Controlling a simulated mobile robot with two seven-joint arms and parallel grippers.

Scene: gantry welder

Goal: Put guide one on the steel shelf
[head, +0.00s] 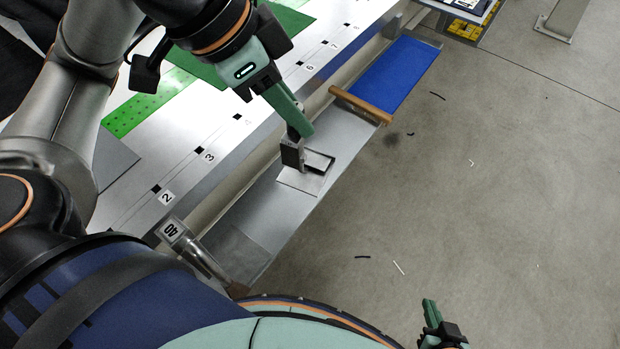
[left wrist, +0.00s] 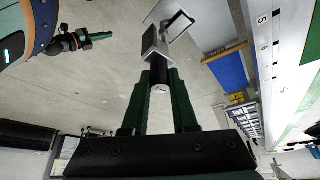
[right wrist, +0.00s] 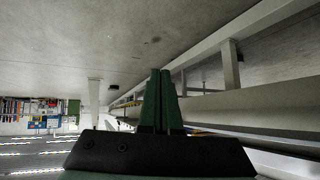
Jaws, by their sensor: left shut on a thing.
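My left gripper (head: 302,130) is shut on a part with a grey metal block (head: 291,154), which I take to be guide one. In the left wrist view the part shows a dark round shank (left wrist: 159,72) between the fingers (left wrist: 160,92) and the grey block beyond. The block is over the grey steel shelf (head: 340,132), at a pale square plate (head: 300,182) with a dark-edged frame beside it. I cannot tell whether the block touches the shelf. My right gripper (head: 432,318) is low over the floor, fingers together and empty; its fingers also show in the right wrist view (right wrist: 161,75).
A wooden bar (head: 360,105) crosses the shelf before a blue mat (head: 398,75). The numbered table (head: 225,130) runs along the left. Open concrete floor (head: 500,180) is at the right.

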